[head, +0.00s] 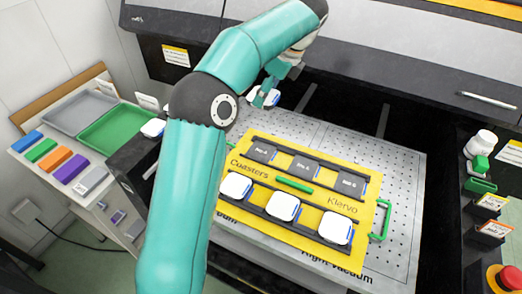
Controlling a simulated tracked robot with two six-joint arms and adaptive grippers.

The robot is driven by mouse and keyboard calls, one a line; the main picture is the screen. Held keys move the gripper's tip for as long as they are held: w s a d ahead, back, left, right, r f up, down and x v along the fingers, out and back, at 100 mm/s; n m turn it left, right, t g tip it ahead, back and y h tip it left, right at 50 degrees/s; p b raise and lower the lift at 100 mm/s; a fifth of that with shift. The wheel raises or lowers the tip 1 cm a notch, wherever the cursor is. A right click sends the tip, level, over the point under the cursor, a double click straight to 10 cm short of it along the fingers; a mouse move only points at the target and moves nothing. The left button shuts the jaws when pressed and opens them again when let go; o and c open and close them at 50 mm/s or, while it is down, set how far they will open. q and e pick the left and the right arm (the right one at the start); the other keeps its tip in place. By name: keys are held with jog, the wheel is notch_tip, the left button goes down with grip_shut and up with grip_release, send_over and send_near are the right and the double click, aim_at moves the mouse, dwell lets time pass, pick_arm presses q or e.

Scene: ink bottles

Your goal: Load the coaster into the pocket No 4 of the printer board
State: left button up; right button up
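The yellow printer board (292,188) lies on the perforated plate with two rows of pockets. The far row is dark and empty: pocket No 4 (263,151) at left, No 5 (305,167) in the middle and No 6 (349,184) at right. White coasters (282,206) fill the near row. My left gripper (268,88) hangs beyond the board, above pocket No 4 in the picture. It appears shut on a white coaster (265,98) with a blue edge, apart from the board. The fingers are small and partly hidden. My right gripper is not in view.
Another white coaster (152,128) sits on a dark stand at left. Green (113,130) and grey (80,112) trays and several coloured blocks lie on the left bench. The printer's dark housing (420,75) spans the back. Bottles and a red button (507,279) are at right.

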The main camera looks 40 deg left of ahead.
aim_at(260, 151)
pick_arm(q)
jog(key=shift+s+a+f, duration=0.15)
jog(key=shift+a+f, duration=0.1)
notch_tip(260, 151, down, 14)
jog(key=shift+f+b, duration=0.15)
jog(key=shift+b, duration=1.05)
jog(key=shift+f, duration=2.35)
jog(key=shift+f, duration=0.15)
jog(key=o, duration=1.2)
jog(key=shift+o, duration=0.2)
jog(key=v, duration=1.2)
